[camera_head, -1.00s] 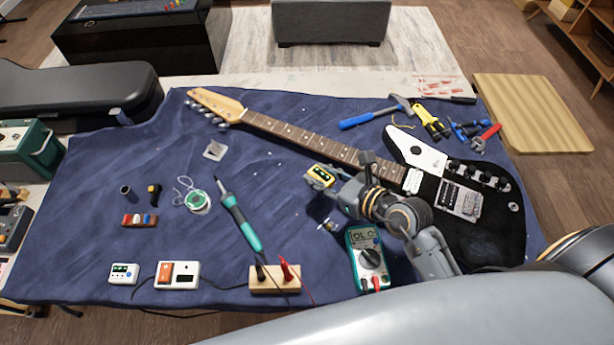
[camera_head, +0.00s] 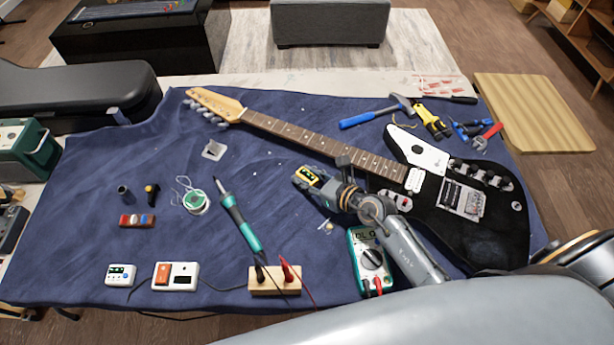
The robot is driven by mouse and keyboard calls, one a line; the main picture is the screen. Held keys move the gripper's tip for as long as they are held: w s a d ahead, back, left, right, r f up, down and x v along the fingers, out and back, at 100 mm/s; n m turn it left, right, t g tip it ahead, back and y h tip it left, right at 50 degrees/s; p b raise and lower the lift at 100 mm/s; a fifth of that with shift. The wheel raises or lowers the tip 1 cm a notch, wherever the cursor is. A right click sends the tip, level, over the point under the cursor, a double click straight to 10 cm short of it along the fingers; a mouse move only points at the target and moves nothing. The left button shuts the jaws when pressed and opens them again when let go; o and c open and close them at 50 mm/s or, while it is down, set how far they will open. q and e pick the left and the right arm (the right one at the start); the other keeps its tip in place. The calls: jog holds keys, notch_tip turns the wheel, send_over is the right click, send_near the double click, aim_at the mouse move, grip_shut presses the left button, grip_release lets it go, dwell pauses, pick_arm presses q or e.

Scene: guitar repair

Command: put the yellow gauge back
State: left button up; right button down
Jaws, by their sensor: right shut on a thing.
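The small yellow gauge (camera_head: 306,175) with a dark face is in the head view, near the middle of the blue cloth. My right gripper (camera_head: 318,187) is shut on it, and the arm comes in from the lower right. The gauge sits in front of the guitar neck (camera_head: 320,143); I cannot tell how high above the cloth it is. My left gripper is not in view.
The black-and-white guitar (camera_head: 484,236) lies to the right of my arm. A teal multimeter (camera_head: 371,262) lies below it. A soldering iron (camera_head: 238,220) and solder spool (camera_head: 196,201) lie to the left. The blue cloth (camera_head: 90,170) is clear at far left.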

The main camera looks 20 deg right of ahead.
jog(key=shift+f, duration=0.2)
jog(key=c, duration=1.1)
grip_release()
jog(key=shift+o, duration=0.2)
jog(key=shift+r, duration=0.1)
jog(key=shift+s+r, duration=0.1)
jog(key=shift+r, duration=0.05)
jog(key=v, duration=1)
jog(key=shift+s+d, duration=0.25)
jog(key=shift+s, duration=0.05)
jog(key=shift+s+d+r, duration=0.25)
jog(key=shift+s+r, duration=0.05)
jog(key=shift+s, duration=0.15)
